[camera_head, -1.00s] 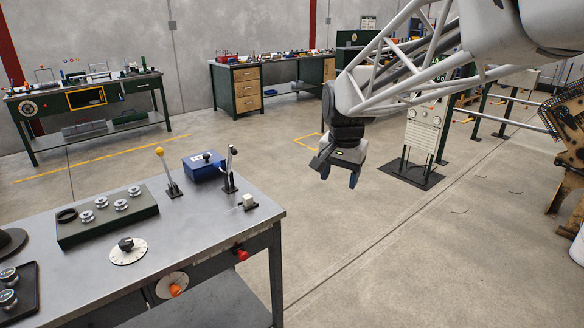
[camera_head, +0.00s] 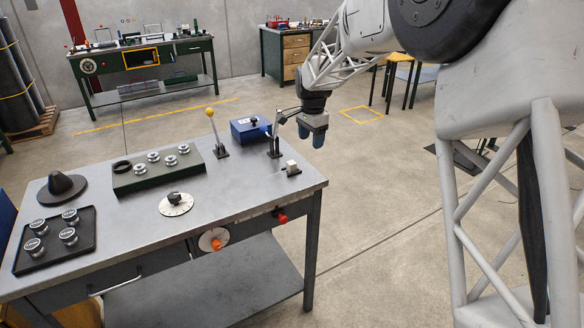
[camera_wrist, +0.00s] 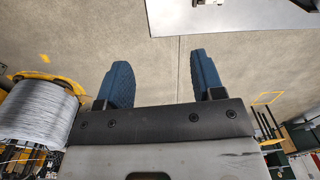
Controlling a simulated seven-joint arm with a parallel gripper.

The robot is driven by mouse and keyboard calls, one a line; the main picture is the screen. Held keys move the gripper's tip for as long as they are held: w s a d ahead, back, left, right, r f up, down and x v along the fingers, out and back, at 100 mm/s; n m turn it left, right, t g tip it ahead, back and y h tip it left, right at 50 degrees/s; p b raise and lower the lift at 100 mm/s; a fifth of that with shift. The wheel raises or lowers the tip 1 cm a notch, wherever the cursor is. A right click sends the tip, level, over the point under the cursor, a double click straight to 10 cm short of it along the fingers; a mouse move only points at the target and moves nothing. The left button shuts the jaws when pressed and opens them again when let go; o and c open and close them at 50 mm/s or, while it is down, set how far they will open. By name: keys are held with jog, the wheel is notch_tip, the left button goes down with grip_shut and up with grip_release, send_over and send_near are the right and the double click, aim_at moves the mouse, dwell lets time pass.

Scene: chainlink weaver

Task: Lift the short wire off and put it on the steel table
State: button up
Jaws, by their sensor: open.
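The steel table (camera_head: 245,192) stands in front of me in the head view, with a bare grey top toward its front right. Its edge also shows at the top of the wrist view (camera_wrist: 240,18). My gripper (camera_head: 312,139) hangs pointing down near the table's far right corner. In the wrist view my gripper (camera_wrist: 163,75) shows two blue fingers spread apart, with nothing between them but floor beyond. I cannot make out the short wire in either current view.
On the table are a green block with metal knobs (camera_head: 158,172), a tray of round caps (camera_head: 55,240), a dial (camera_head: 176,204), a yellow-knobbed lever (camera_head: 216,132) and a blue box (camera_head: 250,130). A wire spool (camera_wrist: 35,112) stands at left in the wrist view.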

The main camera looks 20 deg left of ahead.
jog(key=m, duration=0.1)
send_over(290, 163)
notch_tip(290, 163, down, 6)
jog(key=shift+s+r, duration=0.1)
jog(key=shift+s, duration=0.05)
jog(key=shift+f, duration=1.3)
jog(key=shift+f, duration=0.15)
jog(key=shift+f, duration=2.45)
jog(key=c, duration=1)
